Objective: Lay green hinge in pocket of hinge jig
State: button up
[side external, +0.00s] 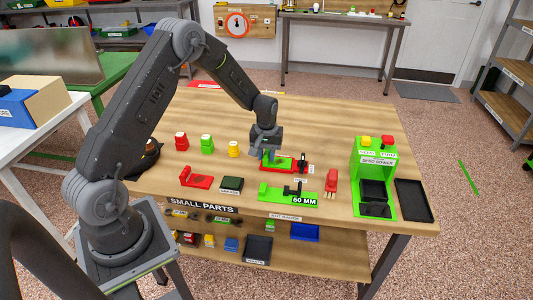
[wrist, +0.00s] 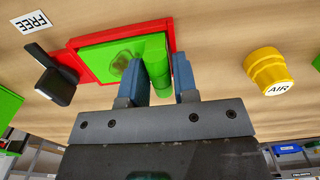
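The green hinge (wrist: 110,56) has a flat leaf and a round barrel. It lies within or just over the red frame of the hinge jig (wrist: 77,66), whose rim shows along two sides of the leaf. In the side view the hinge (side external: 281,161) and red jig (side external: 282,170) are at mid-bench. My gripper (wrist: 162,84) has its blue fingers on either side of the barrel and looks closed on it. In the side view my gripper (side external: 267,157) is low over the jig's left end. I cannot tell whether the leaf is fully seated.
A black clamp lever (wrist: 57,78) stands beside the jig, near a FREE label (wrist: 30,22). A yellow AIR piece (wrist: 268,71) is on the other side. A green 50 MM fixture (side external: 276,193) lies in front. A green box stand (side external: 376,155) is at right.

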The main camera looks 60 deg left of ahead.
jog(key=shift+o, duration=1.4)
jog(key=s+d+r+m+t, duration=0.1)
jog(key=s+d+r, duration=0.1)
jog(key=r, duration=0.8)
jog(key=s+d+r+m, duration=0.1)
jog(key=d+r, duration=0.2)
jog(key=r, duration=0.7)
jog(key=s+d+r+m+t, duration=0.2)
jog(key=s+d, duration=0.4)
jog(key=s, duration=0.5)
jog(key=s+d+r+m+t, duration=0.2)
jog(key=s+d+r+m, duration=0.3)
jog(key=s, duration=0.6)
jog(key=shift+s+d+r+t, duration=0.3)
jog(key=shift+d+r, duration=0.05)
jog(key=shift+d, duration=0.15)
